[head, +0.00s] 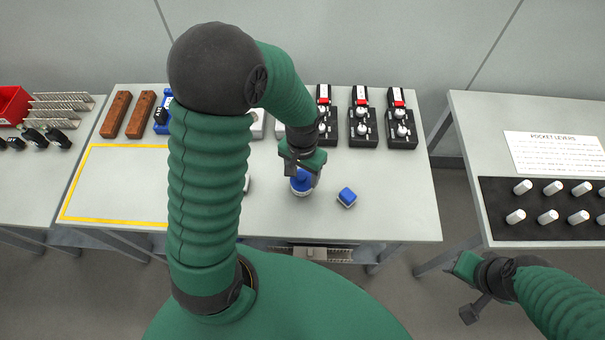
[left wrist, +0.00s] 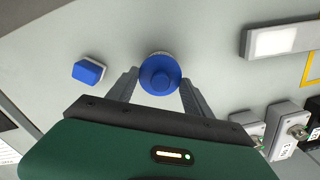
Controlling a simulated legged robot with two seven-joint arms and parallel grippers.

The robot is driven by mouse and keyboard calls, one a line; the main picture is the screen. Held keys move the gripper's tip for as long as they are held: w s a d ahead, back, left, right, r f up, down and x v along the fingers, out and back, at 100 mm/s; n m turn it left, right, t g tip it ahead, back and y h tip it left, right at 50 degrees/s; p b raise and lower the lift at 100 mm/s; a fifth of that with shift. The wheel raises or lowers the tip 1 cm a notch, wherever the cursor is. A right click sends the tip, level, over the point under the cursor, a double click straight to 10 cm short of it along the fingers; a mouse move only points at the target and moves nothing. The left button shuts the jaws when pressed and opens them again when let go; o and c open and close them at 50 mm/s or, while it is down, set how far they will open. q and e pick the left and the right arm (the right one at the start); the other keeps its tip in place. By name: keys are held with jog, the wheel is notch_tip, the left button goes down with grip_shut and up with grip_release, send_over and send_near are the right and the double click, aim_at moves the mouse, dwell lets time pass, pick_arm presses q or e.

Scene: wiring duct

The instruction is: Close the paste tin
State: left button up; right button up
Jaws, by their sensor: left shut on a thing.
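The round tin with a blue lid (head: 301,184) stands on the middle table near its front edge; a pale rim shows below the blue. It also shows in the left wrist view (left wrist: 160,75), where a raised round blue part is seen from above. My left gripper (head: 303,172) is over the tin, pointing down, its two fingers on either side of the blue lid and shut on it. Whether the lid sits fully down on the tin is hard to tell. My right gripper (head: 468,288) hangs off the table at the lower right, away from the tin; its fingers are unclear.
A small blue-topped block (head: 347,197) stands just right of the tin. Black switch boxes (head: 363,127) line the back of the table. A yellow-outlined area (head: 110,185) on the left is clear. A side table with white pegs (head: 548,216) stands at the right.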

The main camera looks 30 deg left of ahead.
aim_at(303, 175)
pick_arm(q)
jog(key=shift+r, duration=0.5)
notch_tip(303, 175, up, 2)
jog(key=shift+r, duration=0.2)
jog(key=s+d, duration=0.2)
jog(key=d, duration=0.6)
jog(key=s+d+r+b, duration=0.1)
jog(key=d, duration=0.6)
jog(key=shift+s+d, duration=0.35)
jog(key=shift+a, duration=0.15)
jog(key=w+a+f, duration=0.2)
jog(key=w+a, duration=0.5)
jog(key=a, duration=0.4)
jog(key=shift+w, duration=0.15)
